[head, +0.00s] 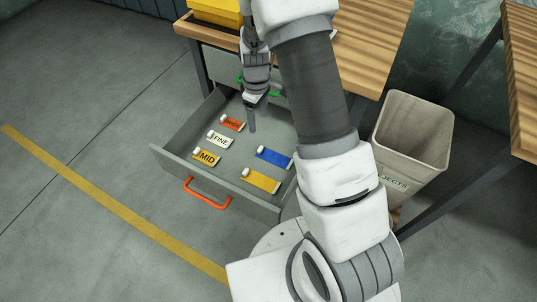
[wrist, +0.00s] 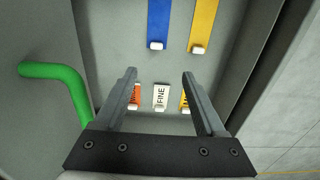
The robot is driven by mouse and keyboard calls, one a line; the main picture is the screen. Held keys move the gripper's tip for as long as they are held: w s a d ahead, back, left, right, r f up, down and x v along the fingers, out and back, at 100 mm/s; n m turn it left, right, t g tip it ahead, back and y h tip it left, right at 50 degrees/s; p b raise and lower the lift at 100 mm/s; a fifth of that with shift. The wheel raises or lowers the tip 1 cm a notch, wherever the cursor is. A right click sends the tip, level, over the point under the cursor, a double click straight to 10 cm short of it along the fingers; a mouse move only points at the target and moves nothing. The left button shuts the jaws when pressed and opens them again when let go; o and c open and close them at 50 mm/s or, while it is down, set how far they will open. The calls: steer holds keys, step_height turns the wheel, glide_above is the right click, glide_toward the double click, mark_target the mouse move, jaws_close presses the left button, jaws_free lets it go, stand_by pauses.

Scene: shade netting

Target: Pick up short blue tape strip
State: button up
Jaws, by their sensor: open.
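A blue tape strip (head: 274,157) with a small white end piece lies flat in the open grey drawer (head: 170,158). It also shows at the top of the wrist view (wrist: 158,24), running out of the picture, so its full length is hidden there. My gripper (head: 252,128) is over the drawer, nearer its back than the blue strip. In the wrist view my gripper (wrist: 159,76) is open and empty, its fingers apart on either side of a white FINE tag (wrist: 160,96). The blue strip lies beyond the fingertips, not between them.
A yellow strip (head: 261,181) lies beside the blue one. An orange tag (head: 232,123) and a yellow MID tag (head: 206,158) are also in the drawer. A green handle (wrist: 55,75) is left of the fingers. A bin (head: 412,135) stands right of the drawer.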

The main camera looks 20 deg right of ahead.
steer(key=b, duration=0.3)
glide_above(261, 149)
steer(key=f, duration=1.1)
steer(key=shift+s+a, duration=0.25)
steer(key=shift+w+d+f+b, duration=0.15)
steer(key=shift+f+b, duration=0.4)
steer(key=shift+f, duration=0.8)
steer(key=shift+w+d+f+b, duration=0.15)
steer(key=shift+f+b, duration=0.4)
steer(key=shift+f, duration=0.75)
steer(key=shift+a, duration=0.1)
jaws_close()
